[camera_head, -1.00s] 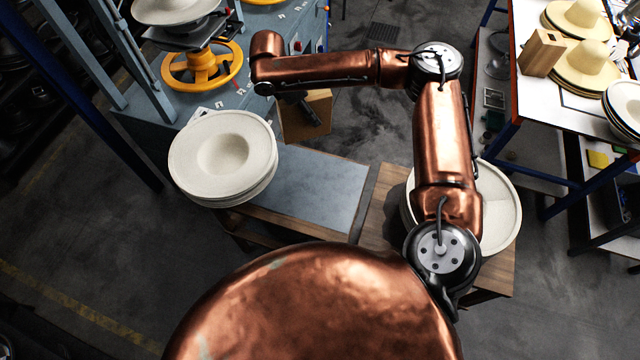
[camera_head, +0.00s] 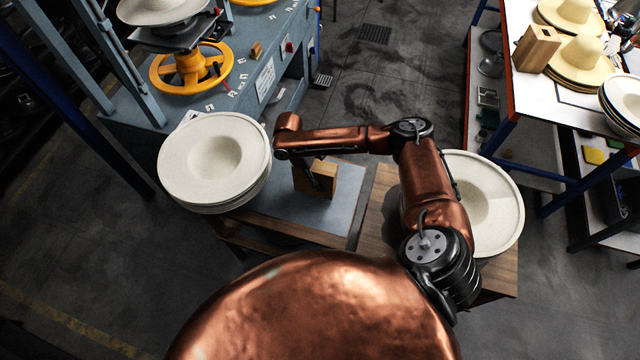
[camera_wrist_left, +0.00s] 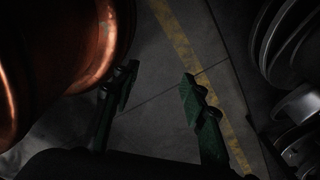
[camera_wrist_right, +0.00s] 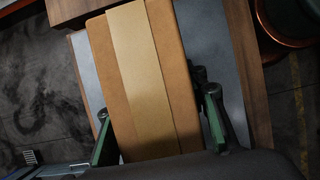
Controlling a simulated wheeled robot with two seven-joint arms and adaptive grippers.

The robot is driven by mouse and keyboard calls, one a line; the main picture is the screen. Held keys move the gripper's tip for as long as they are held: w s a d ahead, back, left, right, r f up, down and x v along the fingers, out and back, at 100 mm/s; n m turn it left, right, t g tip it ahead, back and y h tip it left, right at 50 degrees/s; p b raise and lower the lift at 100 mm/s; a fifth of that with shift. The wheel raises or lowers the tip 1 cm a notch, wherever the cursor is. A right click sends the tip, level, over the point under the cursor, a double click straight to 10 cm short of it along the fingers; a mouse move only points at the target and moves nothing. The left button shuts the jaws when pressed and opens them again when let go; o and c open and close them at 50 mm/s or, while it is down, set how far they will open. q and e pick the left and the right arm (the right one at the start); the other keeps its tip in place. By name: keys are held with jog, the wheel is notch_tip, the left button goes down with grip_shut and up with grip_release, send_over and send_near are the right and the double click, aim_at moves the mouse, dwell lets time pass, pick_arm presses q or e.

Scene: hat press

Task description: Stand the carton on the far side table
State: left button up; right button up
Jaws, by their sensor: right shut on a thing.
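The brown carton (camera_head: 326,178) is over the grey-topped part of the low side table (camera_head: 345,205) in the head view. I cannot tell whether its base touches the top. My right gripper (camera_head: 314,178) is shut on the carton. The right wrist view shows the carton (camera_wrist_right: 140,75), with a paler band along it, between the two green-padded fingers (camera_wrist_right: 160,130). Grey and wood surfaces show behind it. My left gripper (camera_wrist_left: 158,98) is open and empty above the dark floor in the left wrist view, and is out of the head view.
A stack of pale hat brims (camera_head: 214,165) stands left of the carton. More pale brims (camera_head: 488,200) lie on the wood top (camera_head: 385,205) at right. A press with a yellow wheel (camera_head: 190,68) stands behind. A white table (camera_head: 572,88) holds hats and a wooden block (camera_head: 537,48).

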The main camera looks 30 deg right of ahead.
notch_tip(320, 180, down, 4)
jog(key=shift+s+d+r, duration=0.1)
jog(key=shift+r, duration=0.1)
jog(key=shift+f, duration=0.1)
jog(key=shift+w+f, duration=0.1)
jog(key=shift+w, duration=0.2)
jog(key=o, duration=1.1)
jog(key=shift+s, duration=0.2)
jog(key=shift+o, duration=1)
jog(key=shift+w+r, duration=0.2)
jog(key=shift+r, duration=0.15)
pick_arm(q)
jog(key=shift+t, duration=0.3)
jog(key=shift+w+f+b, duration=0.2)
jog(key=shift+w+b, duration=0.05)
jog(key=shift+w, duration=0.75)
jog(key=shift+w+f+b, duration=0.2)
jog(key=shift+w+b, duration=0.05)
jog(key=shift+w, duration=0.75)
pick_arm(e)
jog(key=shift+v, duration=5.75)
